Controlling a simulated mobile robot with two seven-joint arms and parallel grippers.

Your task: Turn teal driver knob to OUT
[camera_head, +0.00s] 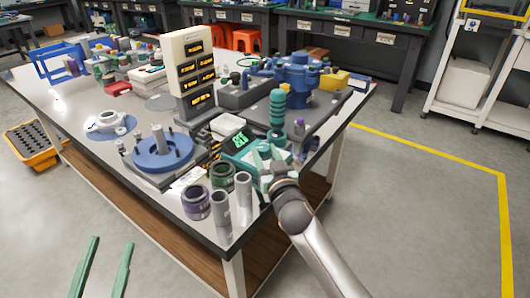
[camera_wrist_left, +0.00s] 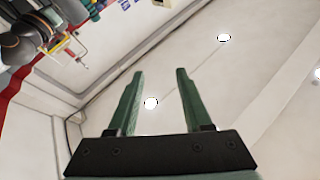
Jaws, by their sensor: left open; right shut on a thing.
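A teal driver unit (camera_head: 238,141) with a lit green display stands at the table's front right corner. A ribbed teal column (camera_head: 277,112) rises upright just behind it. My right gripper (camera_head: 267,160) is at the unit's right front, shut on a small teal part that I take for the knob. The fingers mostly hide that part, and its pointer or OUT marking is not readable. My left gripper (camera_head: 103,268) is open and empty, low in front of the table and well away from the driver. It also shows open and empty in the left wrist view (camera_wrist_left: 158,75).
Purple and dark green ring jars (camera_head: 196,203) and grey cylinders (camera_head: 221,210) stand close left of my right gripper. A blue flanged fixture (camera_head: 163,158), a cream display tower (camera_head: 192,72) and a blue pump (camera_head: 297,78) stand behind. The floor right of the table is clear.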

